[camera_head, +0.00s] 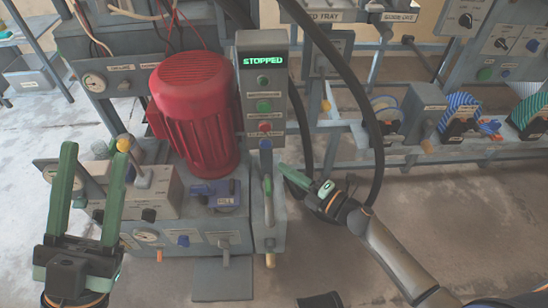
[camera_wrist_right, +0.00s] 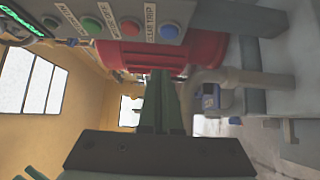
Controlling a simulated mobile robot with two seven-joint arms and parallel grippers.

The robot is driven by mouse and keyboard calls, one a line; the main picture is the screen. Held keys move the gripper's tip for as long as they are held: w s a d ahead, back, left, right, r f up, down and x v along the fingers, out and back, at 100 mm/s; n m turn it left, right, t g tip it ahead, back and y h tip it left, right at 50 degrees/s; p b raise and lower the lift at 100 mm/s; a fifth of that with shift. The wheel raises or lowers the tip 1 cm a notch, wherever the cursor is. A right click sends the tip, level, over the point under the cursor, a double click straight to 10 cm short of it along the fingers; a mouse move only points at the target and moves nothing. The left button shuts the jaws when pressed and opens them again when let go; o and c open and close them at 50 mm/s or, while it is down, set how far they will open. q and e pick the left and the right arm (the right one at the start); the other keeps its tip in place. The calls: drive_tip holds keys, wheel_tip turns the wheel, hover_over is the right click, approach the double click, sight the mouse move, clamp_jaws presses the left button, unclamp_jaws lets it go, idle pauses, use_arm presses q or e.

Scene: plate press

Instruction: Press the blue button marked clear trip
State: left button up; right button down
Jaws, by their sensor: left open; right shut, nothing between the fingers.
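The blue button (camera_head: 265,144) is the lowest on the grey control panel (camera_head: 243,100), under two green buttons and a red one. In the right wrist view the blue button (camera_wrist_right: 169,31) is at the top, with a "trip" label beside it. My right gripper (camera_head: 284,168) is shut and empty, to the lower right of the button and apart from it. Its closed fingers also show in the right wrist view (camera_wrist_right: 160,76), below the button in the picture. My left gripper (camera_head: 95,150) is open and empty at the far left, pointing up.
The panel display (camera_head: 263,61) reads "STOPPED". A large red motor (camera_head: 194,110) stands left of the panel. A lever handle (camera_head: 268,198) rises below the panel, close to my right gripper. Black hoses (camera_head: 372,130) hang right of the panel. Open floor lies at the lower right.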

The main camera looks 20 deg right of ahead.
drive_tip(key=shift+v, duration=2.25)
drive_tip(key=shift+a+r, duration=0.15)
